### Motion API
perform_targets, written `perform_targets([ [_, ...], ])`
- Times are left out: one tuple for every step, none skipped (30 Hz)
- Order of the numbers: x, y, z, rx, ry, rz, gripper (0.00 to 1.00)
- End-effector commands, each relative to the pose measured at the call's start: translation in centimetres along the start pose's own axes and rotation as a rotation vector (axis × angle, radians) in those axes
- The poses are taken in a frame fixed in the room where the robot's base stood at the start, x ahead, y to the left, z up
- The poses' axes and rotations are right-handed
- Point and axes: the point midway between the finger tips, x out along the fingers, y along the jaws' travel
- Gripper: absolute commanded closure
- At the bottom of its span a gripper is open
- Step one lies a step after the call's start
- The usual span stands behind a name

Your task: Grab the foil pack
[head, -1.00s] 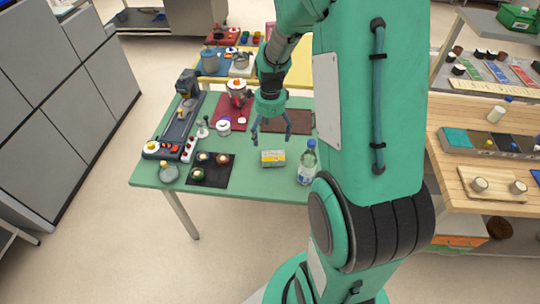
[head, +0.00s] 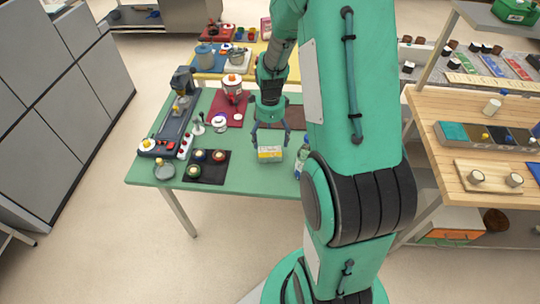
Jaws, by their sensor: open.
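The foil pack looks like a small yellow and white block (head: 270,154) on the green table (head: 235,178), near its front edge. My gripper (head: 270,143) is open, with its fingers pointing down at the pack's far side. The fingertips show on either side just above the pack in the picture. I cannot tell whether they touch it or how high they are.
A clear bottle with a blue label (head: 301,158) stands close right of the pack, partly behind my arm. A black mat (head: 206,179) with several small round items lies to the left. A red mat (head: 238,116) and a dark machine (head: 178,115) are farther back.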

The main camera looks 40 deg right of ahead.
Motion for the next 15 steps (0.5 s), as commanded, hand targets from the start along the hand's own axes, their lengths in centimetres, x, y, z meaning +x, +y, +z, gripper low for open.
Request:
perform_targets([
  [1.0, 0.1, 0.0, 0.000, 0.000, 0.002, 0.09],
  [1.5, 0.1, 0.0, 0.000, 0.000, 0.003, 0.09],
  [2.2, 0.1, 0.0, 0.000, 0.001, 0.004, 0.09],
  [2.6, 0.1, 0.0, 0.000, 0.000, 0.003, 0.09],
  [3.0, 0.1, 0.0, 0.000, 0.000, 0.002, 0.09],
  [3.6, 0.1, 0.0, 0.000, 0.000, 0.003, 0.09],
  [4.0, 0.1, 0.0, 0.000, 0.000, 0.003, 0.09],
  [4.4, 0.1, 0.0, 0.000, 0.000, 0.003, 0.09],
  [4.8, 0.1, 0.0, 0.000, 0.000, 0.002, 0.09],
  [5.0, 0.0, 0.0, 0.000, 0.000, 0.001, 0.09],
  [5.2, 0.0, 0.0, 0.000, 0.000, 0.001, 0.09],
  [5.5, 0.0, 0.0, 0.000, 0.000, 0.001, 0.09],
  [5.6, 0.0, 0.0, 0.000, 0.000, 0.001, 0.09],
  [5.7, 0.0, 0.0, 0.000, 0.000, 0.001, 0.09],
  [5.8, 0.0, 0.0, 0.000, 0.000, 0.001, 0.09],
])
